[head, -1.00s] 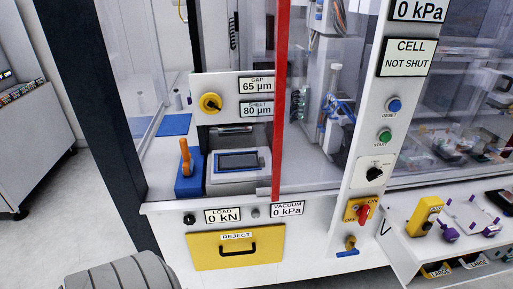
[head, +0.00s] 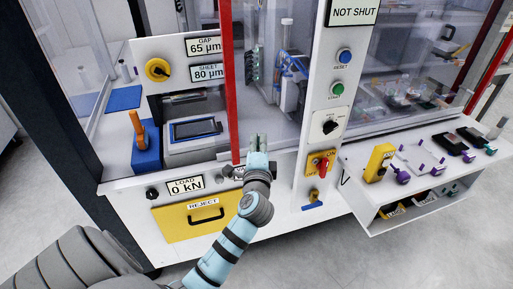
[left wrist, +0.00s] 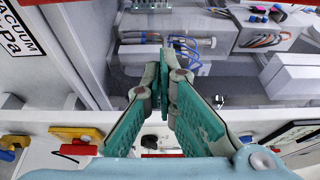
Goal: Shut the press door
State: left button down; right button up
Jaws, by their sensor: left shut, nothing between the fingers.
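The press door is a clear panel (head: 268,75) with a red upright edge strip (head: 231,90). To the left of the strip, the press front with its yellow knob and grey unit (head: 195,135) looks uncovered. A sign (head: 353,12) reads "NOT SHUT". My left gripper (head: 257,142) is shut and empty, just right of the strip's lower end, in front of the panel. Whether it touches the door is unclear. In the left wrist view its closed fingers (left wrist: 168,65) point towards cables and grey housings. My right gripper is not in view.
A blue block with an orange handle (head: 145,145) stands left of the grey unit. A yellow reject drawer (head: 197,218) is below. A control post with a red switch (head: 321,164) stands right of my gripper. A shelf with small tools (head: 420,165) juts out farther right.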

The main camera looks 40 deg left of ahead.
pick_arm(q)
jog(key=w+a, duration=0.1)
jog(key=a, duration=0.5)
jog(key=shift+w, duration=0.3)
jog(key=shift+f, duration=0.1)
